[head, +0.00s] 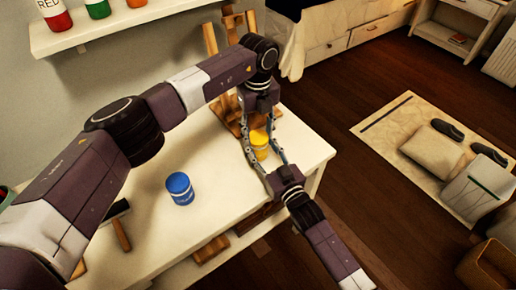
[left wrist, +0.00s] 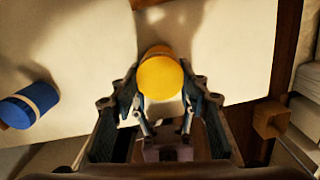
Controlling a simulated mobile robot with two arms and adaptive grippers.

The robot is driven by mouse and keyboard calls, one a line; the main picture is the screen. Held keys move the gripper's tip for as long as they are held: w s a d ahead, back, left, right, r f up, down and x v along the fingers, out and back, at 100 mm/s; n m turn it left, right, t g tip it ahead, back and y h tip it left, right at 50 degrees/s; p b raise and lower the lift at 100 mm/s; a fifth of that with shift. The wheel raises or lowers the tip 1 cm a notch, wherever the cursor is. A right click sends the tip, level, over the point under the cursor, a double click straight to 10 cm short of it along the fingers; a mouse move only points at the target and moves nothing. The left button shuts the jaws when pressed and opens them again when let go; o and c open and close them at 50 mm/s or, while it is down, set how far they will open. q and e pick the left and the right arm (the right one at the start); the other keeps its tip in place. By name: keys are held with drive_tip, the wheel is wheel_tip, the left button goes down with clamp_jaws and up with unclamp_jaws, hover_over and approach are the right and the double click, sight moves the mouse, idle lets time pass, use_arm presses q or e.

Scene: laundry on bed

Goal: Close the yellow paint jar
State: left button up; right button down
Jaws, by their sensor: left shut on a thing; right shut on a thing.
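The yellow paint jar (head: 260,152) is between my two grippers near the right end of the white table. Its round yellow lid (left wrist: 160,77) faces the left wrist camera, with part of the jar's side behind it. My left gripper (head: 259,130) reaches down from above and is shut on the lid, one finger on each side. My right gripper (head: 270,160) comes from the lower right and is shut on the jar's body. The fingers partly hide the jar. I cannot tell whether it touches the table or whether the lid is fully seated.
A blue paint jar (head: 180,189) stands on the white table (head: 150,235), left of the grippers; it also shows in the left wrist view (left wrist: 27,105). A brush (head: 119,228) lies farther left. A wooden easel (head: 228,60) stands behind. A shelf (head: 100,27) holds several jars.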

use_arm(q)
drive_tip(key=shift+m, duration=0.5)
drive_tip(key=o, duration=1.3)
drive_tip(key=shift+r, duration=2.3)
drive_tip(key=shift+c, duration=0.3)
